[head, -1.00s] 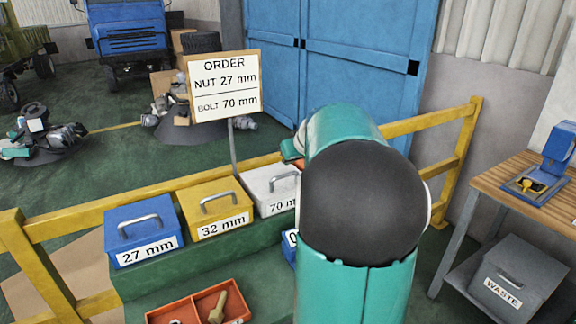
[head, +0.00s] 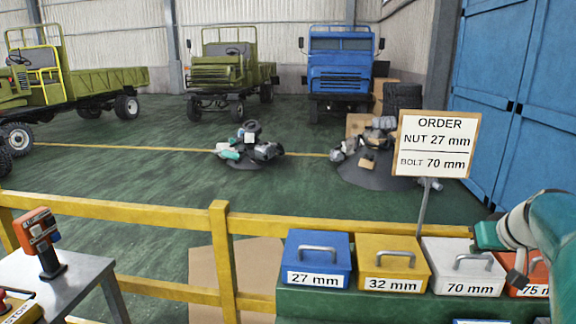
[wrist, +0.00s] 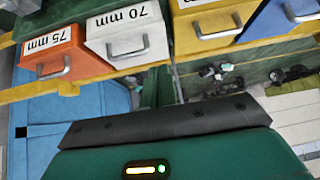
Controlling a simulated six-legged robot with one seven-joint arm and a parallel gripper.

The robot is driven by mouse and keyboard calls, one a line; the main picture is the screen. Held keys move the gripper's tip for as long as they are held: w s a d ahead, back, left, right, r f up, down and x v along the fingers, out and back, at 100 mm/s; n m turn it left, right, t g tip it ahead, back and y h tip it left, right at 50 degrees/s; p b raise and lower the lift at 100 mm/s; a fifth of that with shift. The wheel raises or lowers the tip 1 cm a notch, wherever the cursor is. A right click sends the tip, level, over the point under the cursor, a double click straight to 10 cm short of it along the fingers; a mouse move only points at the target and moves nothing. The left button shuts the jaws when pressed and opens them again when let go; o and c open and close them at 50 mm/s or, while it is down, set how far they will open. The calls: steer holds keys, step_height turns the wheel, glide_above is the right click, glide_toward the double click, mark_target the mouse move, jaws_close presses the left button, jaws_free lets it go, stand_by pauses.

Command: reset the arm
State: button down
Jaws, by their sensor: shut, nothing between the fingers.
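My gripper (wrist: 160,88) shows in the wrist view as a teal housing with a dark front edge and narrow green fingers, shut and empty. In the head view my gripper (head: 486,236) is at the right edge, at the end of my teal arm, in front of the blue doors and above the white 70 mm box (head: 462,268). Its fingers are hard to make out there. It appears to hold nothing.
A blue 27 mm box (head: 318,261), a yellow 32 mm box (head: 392,266) and an orange 75 mm box (head: 532,278) share the row. An order sign (head: 437,143) stands behind. A yellow railing (head: 150,213) crosses the view. A grey table (head: 60,290) is at left.

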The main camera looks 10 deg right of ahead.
steer(key=a+n+y, duration=0.1)
steer(key=a, duration=1.1)
steer(key=s+a+f, duration=0.2)
steer(key=s+a, duration=0.2)
steer(key=a, duration=0.3)
steer(key=s+a+f+n+g, duration=0.1)
steer(key=s+a+f, duration=0.1)
steer(key=s+a, duration=0.2)
steer(key=s+a+f+n+g, duration=0.1)
steer(key=s+a+f, duration=0.2)
steer(key=a, duration=0.7)
steer(key=shift+s+a+y, duration=0.4)
steer(key=shift+s, duration=0.45)
